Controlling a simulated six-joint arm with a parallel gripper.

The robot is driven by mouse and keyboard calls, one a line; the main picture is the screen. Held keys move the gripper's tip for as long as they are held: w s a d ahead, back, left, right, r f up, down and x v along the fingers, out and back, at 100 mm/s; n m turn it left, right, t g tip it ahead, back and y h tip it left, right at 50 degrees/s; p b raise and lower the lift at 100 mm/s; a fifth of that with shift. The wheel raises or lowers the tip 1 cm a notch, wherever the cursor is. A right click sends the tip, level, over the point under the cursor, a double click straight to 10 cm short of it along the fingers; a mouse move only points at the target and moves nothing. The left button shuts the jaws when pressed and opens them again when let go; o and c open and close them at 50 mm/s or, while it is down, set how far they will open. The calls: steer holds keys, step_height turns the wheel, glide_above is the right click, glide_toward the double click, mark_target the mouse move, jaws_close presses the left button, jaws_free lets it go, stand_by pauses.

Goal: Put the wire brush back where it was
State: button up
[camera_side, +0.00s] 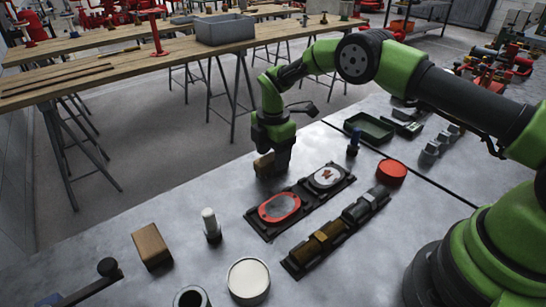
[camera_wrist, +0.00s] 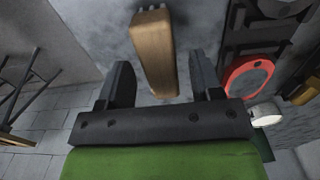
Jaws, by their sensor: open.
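The wire brush, a long light-brown wooden block (camera_wrist: 155,55), lies between my gripper's (camera_wrist: 160,80) spread fingers in the wrist view. Its far end carries small dark tufts. Bare surface shows between it and each finger. In the side view, the brush (camera_side: 264,165) shows as a brown end beside my gripper (camera_side: 274,166), low over the grey table near its back edge. My gripper is open. Part of the brush is hidden behind the gripper in the side view.
A black holder with a red oval part (camera_side: 280,207) and a pale round part (camera_side: 326,177) lies just right of my gripper. A second dark rack (camera_side: 335,237) lies nearer. A brown block (camera_side: 152,246) and a white-topped post (camera_side: 210,225) stand at front left. The table's edge is close behind.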

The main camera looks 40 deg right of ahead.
step_height(320, 180, up, 10)
steer(key=r, duration=0.1)
step_height(320, 180, up, 9)
steer(key=m+t, duration=0.2)
steer(key=m, duration=0.2)
glide_above(273, 155)
steer(key=s, duration=0.3)
steer(key=s+r+m+t+y, duration=0.1)
steer(key=s+r+m, duration=0.5)
steer(key=s+r, duration=0.25)
steer(key=s+m+t+y, duration=0.1)
steer(key=s+m+t, duration=0.3)
steer(key=s+m, duration=0.8)
steer(key=s, duration=0.5)
steer(key=shift+s+f, duration=0.15)
steer(key=shift+s, duration=0.25)
